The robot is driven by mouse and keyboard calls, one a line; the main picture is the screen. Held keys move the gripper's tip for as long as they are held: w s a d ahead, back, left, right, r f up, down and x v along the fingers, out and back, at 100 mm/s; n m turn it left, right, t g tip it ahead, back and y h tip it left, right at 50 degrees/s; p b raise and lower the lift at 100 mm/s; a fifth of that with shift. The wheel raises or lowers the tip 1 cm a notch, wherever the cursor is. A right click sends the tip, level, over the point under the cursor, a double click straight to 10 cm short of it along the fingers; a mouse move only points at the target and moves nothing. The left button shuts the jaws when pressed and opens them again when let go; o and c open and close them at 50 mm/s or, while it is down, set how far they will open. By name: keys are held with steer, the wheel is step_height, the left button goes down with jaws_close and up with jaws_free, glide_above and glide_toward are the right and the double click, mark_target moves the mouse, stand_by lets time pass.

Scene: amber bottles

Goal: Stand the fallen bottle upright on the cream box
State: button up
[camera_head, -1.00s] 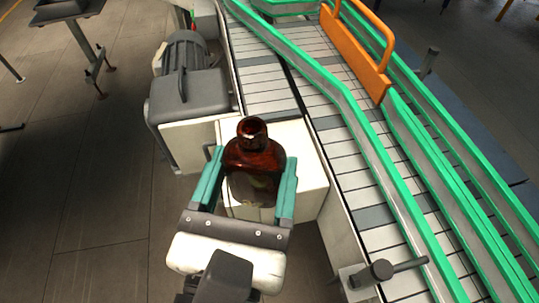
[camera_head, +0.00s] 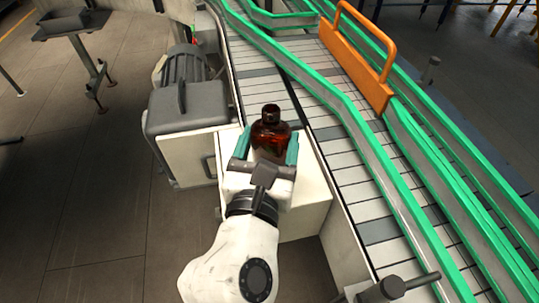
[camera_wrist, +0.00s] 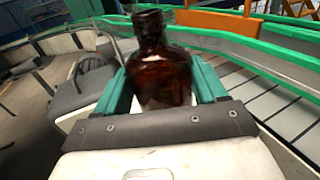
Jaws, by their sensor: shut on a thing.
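The amber bottle (camera_head: 270,137) is upright, neck up, between the teal fingers of my gripper (camera_head: 268,146). In the wrist view the bottle (camera_wrist: 160,70) fills the space between the fingers of my gripper (camera_wrist: 165,85), which is shut on its sides. The cream box (camera_head: 305,205) is below and around the gripper, beside the conveyor. The bottle's base is hidden behind my gripper, so I cannot tell whether it touches the box top.
The slatted conveyor (camera_head: 345,178) with green rails runs along the right. An orange guard (camera_head: 355,60) stands on it at the back. A grey motor unit (camera_head: 185,105) is left of the box. Open floor (camera_head: 90,190) lies further left.

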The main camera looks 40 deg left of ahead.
mark_target(269, 157)
steer(key=shift+w+a+f+b, duration=0.1)
steer(key=shift+w+f+b, duration=0.1)
steer(key=shift+f, duration=0.7)
steer(key=shift+w+f+b, duration=0.1)
steer(key=shift+f+b, duration=0.05)
steer(key=shift+f, duration=0.75)
steer(key=shift+s, duration=0.1)
steer(key=shift+f, duration=0.15)
steer(key=o, duration=1.8)
steer(key=shift+c, duration=0.2)
steer(key=v, duration=1.2)
steer(key=shift+b, duration=0.3)
